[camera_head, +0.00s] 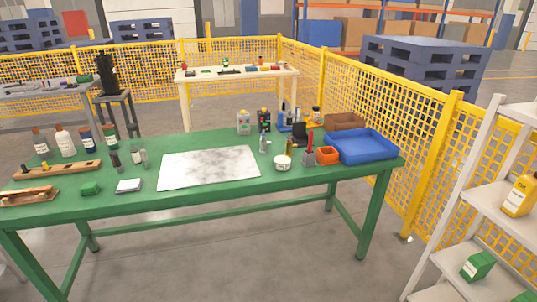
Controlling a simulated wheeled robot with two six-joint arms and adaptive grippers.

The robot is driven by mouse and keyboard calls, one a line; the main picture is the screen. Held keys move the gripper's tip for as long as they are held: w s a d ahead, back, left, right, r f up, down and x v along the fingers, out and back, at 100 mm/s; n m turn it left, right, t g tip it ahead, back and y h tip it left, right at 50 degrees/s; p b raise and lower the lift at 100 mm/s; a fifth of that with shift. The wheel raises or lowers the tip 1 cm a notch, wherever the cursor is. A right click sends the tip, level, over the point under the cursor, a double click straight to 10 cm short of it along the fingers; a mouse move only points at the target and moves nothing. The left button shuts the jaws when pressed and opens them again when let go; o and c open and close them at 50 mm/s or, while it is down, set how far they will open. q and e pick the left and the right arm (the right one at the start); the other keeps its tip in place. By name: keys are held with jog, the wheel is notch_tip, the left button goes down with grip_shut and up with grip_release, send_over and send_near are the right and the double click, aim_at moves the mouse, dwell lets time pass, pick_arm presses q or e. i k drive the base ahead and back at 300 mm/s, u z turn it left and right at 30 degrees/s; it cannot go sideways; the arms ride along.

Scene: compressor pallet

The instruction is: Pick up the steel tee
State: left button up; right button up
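I cannot make out the steel tee for certain at this distance. A small grey metallic-looking piece (264,143) stands on the green table (120,200) behind the right part of the pale marbled plate (208,167); its shape is too small to name. Neither of my grippers is in view.
A blue tray (362,159), an orange bin (327,156) and a white tub (282,163) stand at the table's right. Bottles (64,142) and a wooden rack (57,170) are at the left. Yellow mesh fencing (375,120) and a light shelf (480,205) flank the right side.

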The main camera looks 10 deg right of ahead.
aim_at(263, 143)
jog(key=z, duration=0.8)
jog(key=i, duration=0.3)
jog(key=z, duration=0.7)
jog(key=i, duration=1.8)
jog(key=u, duration=0.8)
